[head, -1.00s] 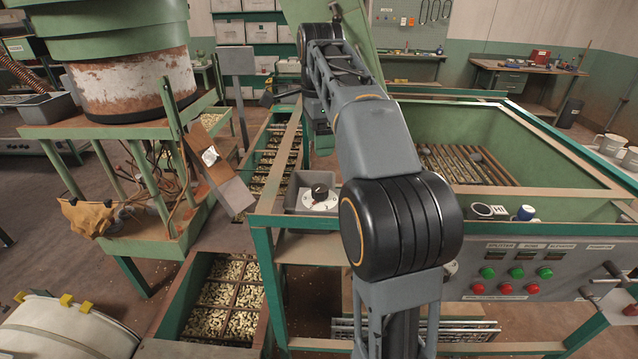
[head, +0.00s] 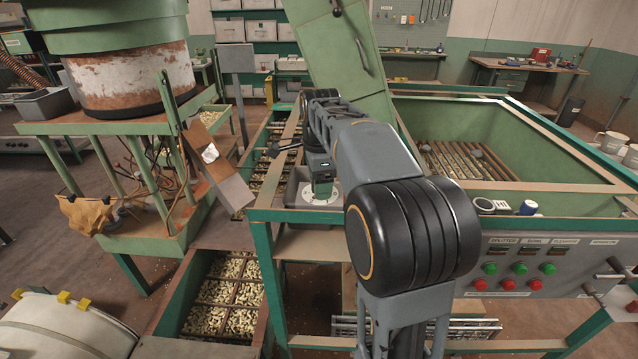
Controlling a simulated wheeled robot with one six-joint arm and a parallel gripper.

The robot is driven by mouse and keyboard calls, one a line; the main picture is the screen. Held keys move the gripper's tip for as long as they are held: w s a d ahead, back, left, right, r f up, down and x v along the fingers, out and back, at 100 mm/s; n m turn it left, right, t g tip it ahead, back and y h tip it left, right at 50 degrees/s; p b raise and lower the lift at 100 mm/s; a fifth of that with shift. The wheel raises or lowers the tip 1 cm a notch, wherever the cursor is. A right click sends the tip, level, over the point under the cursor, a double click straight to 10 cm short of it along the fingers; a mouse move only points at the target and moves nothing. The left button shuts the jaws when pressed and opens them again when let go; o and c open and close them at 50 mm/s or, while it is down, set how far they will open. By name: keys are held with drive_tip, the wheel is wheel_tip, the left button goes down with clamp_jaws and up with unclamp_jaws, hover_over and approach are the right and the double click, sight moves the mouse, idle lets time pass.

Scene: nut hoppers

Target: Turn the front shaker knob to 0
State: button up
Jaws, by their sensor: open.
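The shaker knob's white dial (head: 308,194) sits in a grey tray-like housing (head: 293,190) at the left end of the green frame. The black knob itself is hidden behind my gripper. My gripper (head: 321,190) points down over the dial, its jaws open. Its fingertips are too small and dark to make out, and I cannot tell whether they touch the knob or stand around it. The knob's setting cannot be read.
A tilted green chute (head: 340,65) rises right behind my arm. To the right are a green hopper with a slatted floor (head: 465,160) and a grey panel (head: 560,262) with green and red buttons. Nut bins (head: 222,290) lie lower left.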

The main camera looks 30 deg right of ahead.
drive_tip(key=shift+f, duration=0.15)
drive_tip(key=c, duration=0.9)
drive_tip(key=shift+c, duration=0.2)
